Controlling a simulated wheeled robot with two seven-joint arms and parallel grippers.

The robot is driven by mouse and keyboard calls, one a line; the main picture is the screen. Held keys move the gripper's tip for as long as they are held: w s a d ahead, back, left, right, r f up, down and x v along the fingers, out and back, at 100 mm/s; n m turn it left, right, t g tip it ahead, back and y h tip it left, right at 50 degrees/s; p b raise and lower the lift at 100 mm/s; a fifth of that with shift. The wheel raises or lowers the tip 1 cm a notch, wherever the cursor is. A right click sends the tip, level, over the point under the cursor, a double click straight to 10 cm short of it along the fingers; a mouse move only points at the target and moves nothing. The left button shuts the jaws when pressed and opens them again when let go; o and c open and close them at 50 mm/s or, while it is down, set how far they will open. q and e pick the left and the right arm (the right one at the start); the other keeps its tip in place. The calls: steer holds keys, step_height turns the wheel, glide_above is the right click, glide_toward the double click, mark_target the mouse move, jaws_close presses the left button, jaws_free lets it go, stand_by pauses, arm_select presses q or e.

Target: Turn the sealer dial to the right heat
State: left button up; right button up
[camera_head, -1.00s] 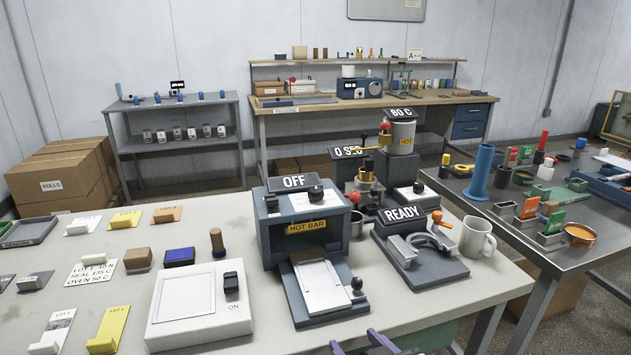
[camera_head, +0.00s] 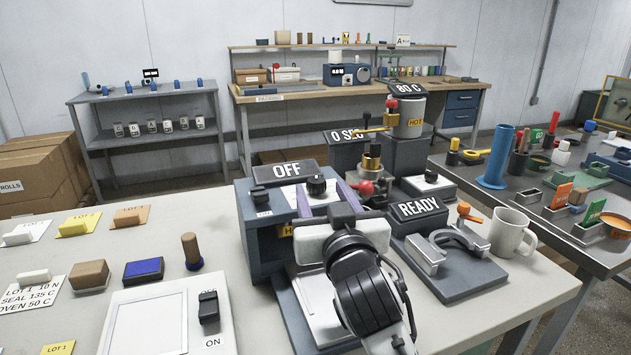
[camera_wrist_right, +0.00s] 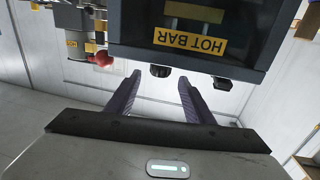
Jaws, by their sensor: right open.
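The sealer (camera_head: 262,240) is a dark blue box with an OFF sign (camera_head: 286,170) on top. Its black dial (camera_head: 317,185) stands on the pale top plate, with a small black switch (camera_head: 260,195) left of it. My right gripper (camera_head: 320,187) is open, its purple fingers reaching over the sealer on either side of the dial. In the wrist view the dial (camera_wrist_right: 160,70) lies between the fingertips; contact cannot be told. The HOT BAR label (camera_wrist_right: 189,41) shows there. A lot card (camera_head: 30,292) at the left reads SEAL 135 C. My left gripper is not in view.
A READY fixture (camera_head: 455,265) and white mug (camera_head: 512,235) stand right of the sealer. Behind it are a red-knobbed device (camera_head: 372,165) and a HOT pot (camera_head: 409,110). A white ON scale (camera_head: 148,322) and stamp (camera_head: 191,250) stand left.

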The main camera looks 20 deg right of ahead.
mark_target(318, 186)
steer(key=w, duration=0.5)
steer(key=shift+d, duration=0.3)
steer(key=shift+w, duration=0.25)
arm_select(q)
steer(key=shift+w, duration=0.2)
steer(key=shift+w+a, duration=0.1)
